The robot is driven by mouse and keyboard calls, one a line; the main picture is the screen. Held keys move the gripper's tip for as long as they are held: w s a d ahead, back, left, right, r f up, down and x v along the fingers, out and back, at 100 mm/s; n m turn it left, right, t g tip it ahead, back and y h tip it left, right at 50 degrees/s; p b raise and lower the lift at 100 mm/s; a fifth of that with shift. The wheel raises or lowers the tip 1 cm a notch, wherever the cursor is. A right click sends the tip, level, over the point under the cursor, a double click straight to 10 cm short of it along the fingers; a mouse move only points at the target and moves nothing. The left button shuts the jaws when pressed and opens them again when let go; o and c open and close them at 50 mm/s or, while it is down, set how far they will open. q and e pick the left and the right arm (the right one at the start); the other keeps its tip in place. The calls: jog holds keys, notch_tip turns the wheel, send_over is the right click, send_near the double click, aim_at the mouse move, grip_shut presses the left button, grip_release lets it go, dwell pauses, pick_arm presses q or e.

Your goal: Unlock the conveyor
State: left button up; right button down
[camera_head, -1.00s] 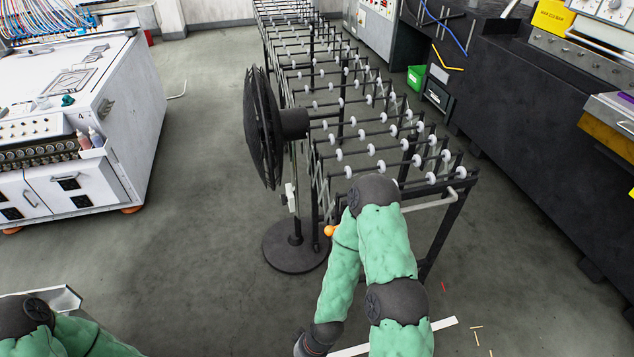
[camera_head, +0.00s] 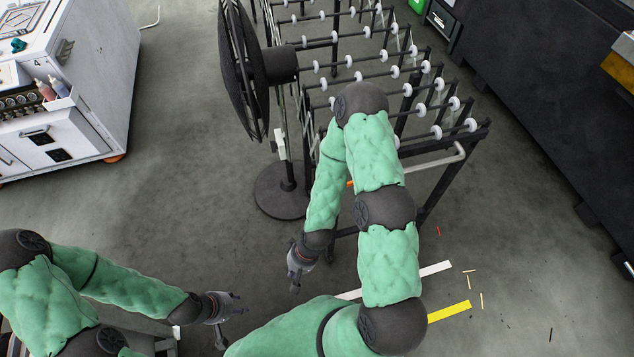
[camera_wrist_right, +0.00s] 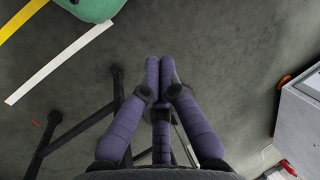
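The conveyor (camera_head: 375,77) is a black frame with rows of small white wheels, running away from me in the head view. A small orange part (camera_head: 350,183) shows at its near left side, mostly hidden behind my right arm. My right gripper (camera_head: 294,281) is low over the floor, in front of the conveyor's near end and apart from it. In the right wrist view its purple fingers (camera_wrist_right: 160,68) come together at the tips with nothing between them. Dark frame legs (camera_wrist_right: 78,128) show left of them. My left gripper (camera_head: 238,304) is at the lower left, fingers spread, empty.
A black pedestal fan (camera_head: 242,70) stands close against the conveyor's left side, its round base (camera_head: 282,192) on the floor. A white cabinet (camera_head: 95,80) is at the left and a dark machine (camera_head: 540,120) at the right. The floor between cabinet and fan is clear.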

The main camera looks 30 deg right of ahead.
jog(key=w+d+r+n+p, duration=0.2)
jog(key=w+d+r+n, duration=0.3)
jog(key=w+r, duration=0.4)
jog(key=w+d+r+n, duration=0.1)
jog(key=d+r+n, duration=0.2)
jog(key=r, duration=0.6)
jog(key=w+d+r+n+p, duration=0.1)
jog(key=d+r+n, duration=0.3)
jog(key=r, duration=0.5)
jog(key=w+d+r+n+g+p, duration=0.1)
jog(key=w+d+r+n, duration=0.1)
jog(key=r, duration=0.7)
jog(key=shift+d+r+n, duration=0.2)
jog(key=shift+d+n, duration=0.7)
jog(key=f+b, duration=0.1)
jog(key=f, duration=0.3)
jog(key=s+a+f+b, duration=0.1)
jog(key=f+b, duration=0.1)
jog(key=f, duration=0.2)
jog(key=s+f+b, duration=0.1)
jog(key=f, duration=0.4)
jog(key=shift+a, duration=0.2)
